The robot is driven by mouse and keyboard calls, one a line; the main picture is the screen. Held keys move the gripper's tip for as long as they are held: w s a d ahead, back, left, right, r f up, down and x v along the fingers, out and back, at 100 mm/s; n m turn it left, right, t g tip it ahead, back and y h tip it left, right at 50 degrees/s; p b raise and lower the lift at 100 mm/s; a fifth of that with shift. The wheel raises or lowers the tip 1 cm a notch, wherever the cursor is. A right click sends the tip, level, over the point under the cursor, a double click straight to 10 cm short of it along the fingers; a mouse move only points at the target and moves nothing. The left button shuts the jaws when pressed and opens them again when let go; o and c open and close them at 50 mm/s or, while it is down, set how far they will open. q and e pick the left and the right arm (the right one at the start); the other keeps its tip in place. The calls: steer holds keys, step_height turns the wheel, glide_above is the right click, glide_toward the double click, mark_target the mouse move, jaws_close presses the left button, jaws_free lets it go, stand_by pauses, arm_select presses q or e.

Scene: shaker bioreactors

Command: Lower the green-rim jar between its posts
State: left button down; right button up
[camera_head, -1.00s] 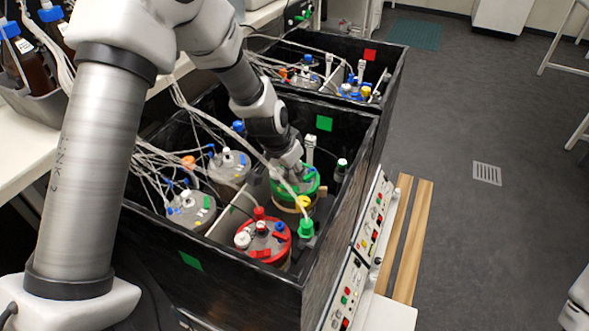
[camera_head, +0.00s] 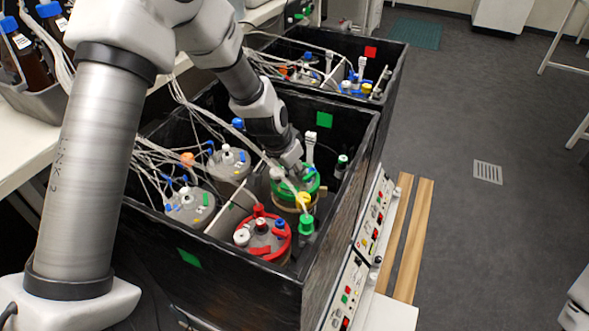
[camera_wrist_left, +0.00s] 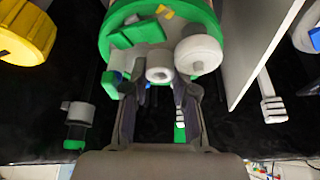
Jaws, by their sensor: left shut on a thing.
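The green-rim jar (camera_head: 300,200) is upright in the right part of the near black box; its green rim also shows at the top of the left wrist view (camera_wrist_left: 120,22). My left gripper (camera_head: 292,168) comes down from above and is shut on a fitting on the jar's lid, with its fingers (camera_wrist_left: 160,90) at the lid's edge. A pale upright post (camera_head: 310,148) stands behind the jar, and a dark post with a green band (camera_head: 342,163) stands to its right. The jar's bottom is hidden, so I cannot tell if it touches the floor. My right gripper is not in view.
A red-rim jar (camera_head: 265,240) stands just in front, with a green-capped fitting (camera_head: 306,224) beside it. Two grey-lidded jars (camera_head: 190,205) (camera_head: 229,165) stand left, past a pale divider (camera_head: 232,210). Tubes hang over them. The box wall (camera_head: 345,205) closes the right side.

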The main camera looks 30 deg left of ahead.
arm_select(q)
steer(key=shift+f+b, duration=0.4)
steer(key=shift+b, duration=0.1)
steer(key=shift+f+b, duration=0.5)
steer(key=c, duration=0.8)
jaws_free()
steer(key=shift+c, duration=0.2)
steer(key=shift+s+f, duration=0.1)
steer(key=v, duration=1.2)
